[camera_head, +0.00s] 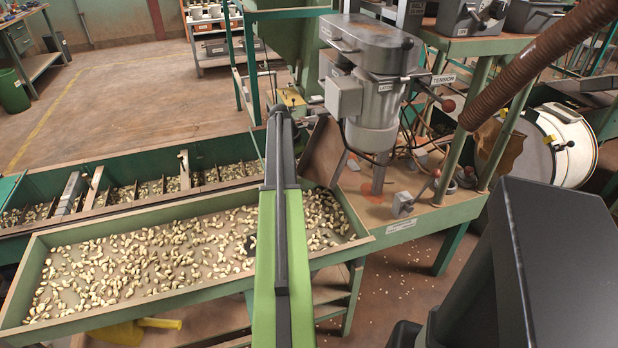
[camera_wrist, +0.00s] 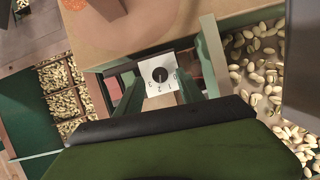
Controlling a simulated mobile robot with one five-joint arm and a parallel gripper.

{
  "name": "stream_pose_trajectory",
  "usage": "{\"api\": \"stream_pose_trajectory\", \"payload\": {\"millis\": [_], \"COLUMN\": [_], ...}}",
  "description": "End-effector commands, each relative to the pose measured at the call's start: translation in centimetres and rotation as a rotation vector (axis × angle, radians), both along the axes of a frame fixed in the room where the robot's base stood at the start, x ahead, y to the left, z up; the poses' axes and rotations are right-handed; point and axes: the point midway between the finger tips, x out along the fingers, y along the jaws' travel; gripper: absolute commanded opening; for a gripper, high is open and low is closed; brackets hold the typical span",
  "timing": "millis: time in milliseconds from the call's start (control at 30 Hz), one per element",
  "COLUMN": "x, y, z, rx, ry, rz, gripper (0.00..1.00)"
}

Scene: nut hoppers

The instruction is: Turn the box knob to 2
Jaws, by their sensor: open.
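The box knob (camera_wrist: 160,74) shows in the wrist view as a small dark round knob on a white dial plate (camera_wrist: 150,88). Numbers are printed around it and appear upside down; I can make out 1, 2 and 3. Which number the knob points to is too small to tell. My gripper (camera_wrist: 170,68) is open, with one dark green finger on each side of the dial and no visible contact with the knob. In the head view my green arm reaches forward over the nut tray, and its far end hides the jaws. I cannot make out the dial there.
A long tray of nuts (camera_head: 22,278) lies under my arm, with a divided trough (camera_head: 50,232) behind it. A grey machine (camera_head: 378,118) stands on the bench to the right. A brown hose (camera_head: 535,62) hangs at the upper right. Open floor (camera_head: 110,100) lies at the back left.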

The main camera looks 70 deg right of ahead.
Motion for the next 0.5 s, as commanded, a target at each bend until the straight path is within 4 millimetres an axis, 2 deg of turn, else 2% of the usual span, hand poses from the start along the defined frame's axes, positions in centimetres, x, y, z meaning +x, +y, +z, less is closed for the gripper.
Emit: {"api": "stream_pose_trajectory", "payload": {"millis": [33,67,367,500], "x": [-0.24,-0.33,-0.5,-0.49], "y": [-0.15,-0.2,-0.29,-0.29], "z": [-1.27,-1.42,-1.29,-1.29], "rx": [0.0,0.0,0.0,0.0], "ry": [0.0,0.0,0.0,0.0], "rz": [-0.001,-0.001,0.0,0.0], "gripper": [0.45,0.45,0.45,0.27]}}
